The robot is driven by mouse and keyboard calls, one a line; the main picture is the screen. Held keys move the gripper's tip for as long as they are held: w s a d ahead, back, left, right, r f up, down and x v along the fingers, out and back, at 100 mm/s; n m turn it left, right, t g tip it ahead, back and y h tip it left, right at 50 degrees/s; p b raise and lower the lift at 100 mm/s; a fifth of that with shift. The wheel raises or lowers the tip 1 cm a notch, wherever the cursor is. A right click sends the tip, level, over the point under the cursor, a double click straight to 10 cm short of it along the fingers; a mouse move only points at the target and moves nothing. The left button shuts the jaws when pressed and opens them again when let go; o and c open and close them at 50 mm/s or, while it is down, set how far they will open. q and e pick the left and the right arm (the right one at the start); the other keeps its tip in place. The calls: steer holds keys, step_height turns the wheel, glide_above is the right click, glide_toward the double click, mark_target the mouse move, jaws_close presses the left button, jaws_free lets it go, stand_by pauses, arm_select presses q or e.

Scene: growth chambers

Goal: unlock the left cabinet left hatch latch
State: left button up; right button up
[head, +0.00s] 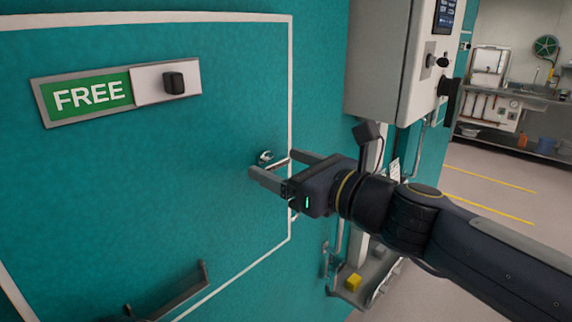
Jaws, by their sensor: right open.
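The teal hatch (150,190) with a white outline fills the left of the head view. A small metal latch (265,157) sits near the hatch's right edge, its lever partly hidden by my gripper. My right gripper (273,165) comes in from the right and is open. Its two fingers point at the hatch, one below the latch and one to its right. I cannot tell whether either finger touches the latch. My left gripper is not in view.
A FREE sign (88,95) with a black knob (174,83) is above left. A dark handle bar (182,292) is at the bottom. A grey control box (385,60) stands out on the right, above my right arm. Open floor (490,185) lies beyond.

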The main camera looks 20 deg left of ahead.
steer(key=c, duration=1)
